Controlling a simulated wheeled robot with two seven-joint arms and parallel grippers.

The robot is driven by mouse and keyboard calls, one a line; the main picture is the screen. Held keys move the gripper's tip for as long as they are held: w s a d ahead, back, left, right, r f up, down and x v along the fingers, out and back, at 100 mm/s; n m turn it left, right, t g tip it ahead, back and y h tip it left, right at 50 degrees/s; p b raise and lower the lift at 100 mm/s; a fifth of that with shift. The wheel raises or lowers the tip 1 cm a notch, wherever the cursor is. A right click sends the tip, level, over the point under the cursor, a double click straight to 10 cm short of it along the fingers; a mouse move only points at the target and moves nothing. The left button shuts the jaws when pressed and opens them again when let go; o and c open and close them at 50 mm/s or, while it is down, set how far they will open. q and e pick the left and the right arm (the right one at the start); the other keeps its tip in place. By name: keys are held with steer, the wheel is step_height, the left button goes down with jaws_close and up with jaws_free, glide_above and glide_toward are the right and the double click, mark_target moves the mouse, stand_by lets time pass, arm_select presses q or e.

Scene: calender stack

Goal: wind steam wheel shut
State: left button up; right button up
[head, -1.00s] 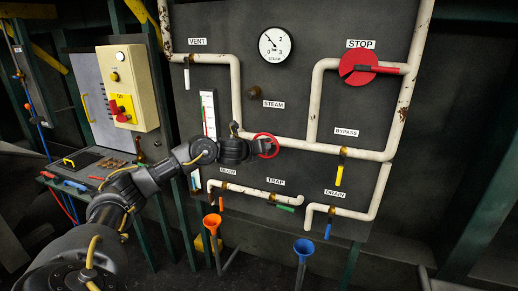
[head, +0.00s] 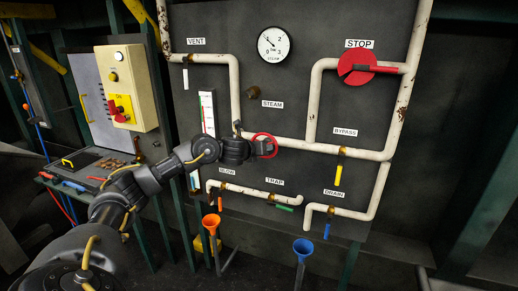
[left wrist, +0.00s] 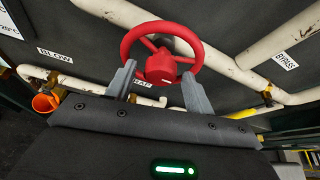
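The red steam wheel (head: 264,136) sits on the white pipe near the middle of the panel, below the STEAM label. In the left wrist view the wheel (left wrist: 161,66) is right ahead, with its hub facing me. My left gripper (head: 265,147) is at the wheel's front. Its two grey fingers (left wrist: 159,84) stand apart, one on each side of the hub, with their tips at the lower rim. I cannot tell whether they touch the rim. My right gripper is in neither view.
A pressure gauge (head: 273,44) is above the wheel. A red STOP valve (head: 358,66) is upper right and a yellow BYPASS handle (head: 338,176) lower right. Orange (head: 211,223) and blue (head: 303,249) funnels stand below. A cream control box (head: 127,88) is at left.

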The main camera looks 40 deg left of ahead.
arm_select(q)
steer(key=shift+o, duration=0.2)
steer(key=shift+r, duration=0.1)
steer(key=v, duration=1)
steer(key=shift+s, duration=0.4)
steer(key=shift+d, duration=0.1)
